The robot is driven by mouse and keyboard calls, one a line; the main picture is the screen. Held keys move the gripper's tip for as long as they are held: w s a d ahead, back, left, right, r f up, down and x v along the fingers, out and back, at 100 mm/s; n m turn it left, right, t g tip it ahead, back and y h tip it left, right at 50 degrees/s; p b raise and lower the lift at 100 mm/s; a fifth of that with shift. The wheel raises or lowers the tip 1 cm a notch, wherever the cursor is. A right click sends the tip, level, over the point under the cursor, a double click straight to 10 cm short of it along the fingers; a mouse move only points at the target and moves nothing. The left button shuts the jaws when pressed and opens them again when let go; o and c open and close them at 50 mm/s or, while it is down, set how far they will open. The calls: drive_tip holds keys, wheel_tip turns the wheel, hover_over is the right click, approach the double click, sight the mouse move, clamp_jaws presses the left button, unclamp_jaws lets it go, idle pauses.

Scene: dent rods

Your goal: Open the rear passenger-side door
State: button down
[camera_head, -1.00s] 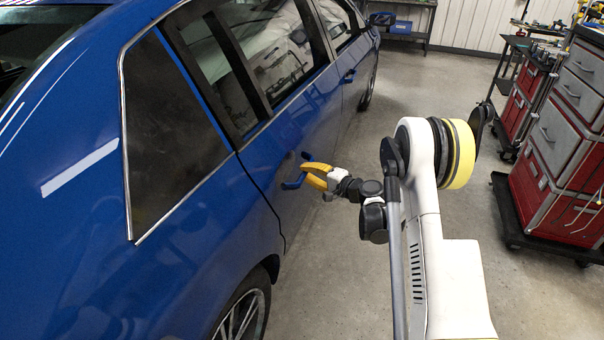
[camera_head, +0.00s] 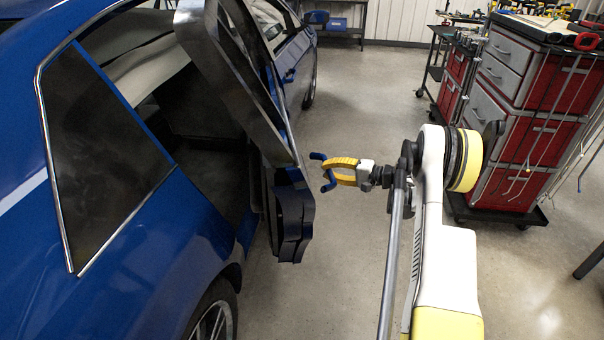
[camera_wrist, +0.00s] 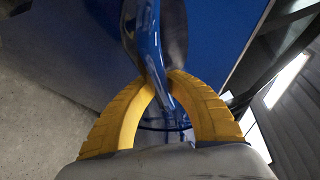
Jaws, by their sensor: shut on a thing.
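The rear passenger-side door (camera_head: 285,205) of the blue car (camera_head: 170,235) stands swung outward, with a gap into the dark cabin behind it. Its inner edge and trim face the head camera. The blue door handle (camera_head: 328,172) shows past the door's edge. My gripper (camera_head: 332,171) has its yellow fingers at the handle. In the wrist view the two yellow fingers (camera_wrist: 160,85) close around the blue handle bar (camera_wrist: 146,45). The door's outer panel lies behind the handle there.
Red tool cabinets (camera_head: 540,130) on a wheeled base stand to the right of my arm. A bench (camera_head: 335,30) is at the far wall. The concrete floor (camera_head: 350,100) between the car and the cabinets is clear.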

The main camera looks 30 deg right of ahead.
drive_tip(key=s+d, duration=0.1)
drive_tip(key=d, duration=1)
drive_tip(key=shift+s, duration=0.35)
drive_tip(key=c, duration=1.3)
unclamp_jaws()
drive_tip(key=shift+c, duration=0.2)
drive_tip(key=shift+s+r, duration=0.1)
drive_tip(key=v, duration=1.1)
drive_tip(key=shift+s+d, duration=0.25)
drive_tip(key=shift+s, duration=0.1)
drive_tip(key=shift+r, duration=0.1)
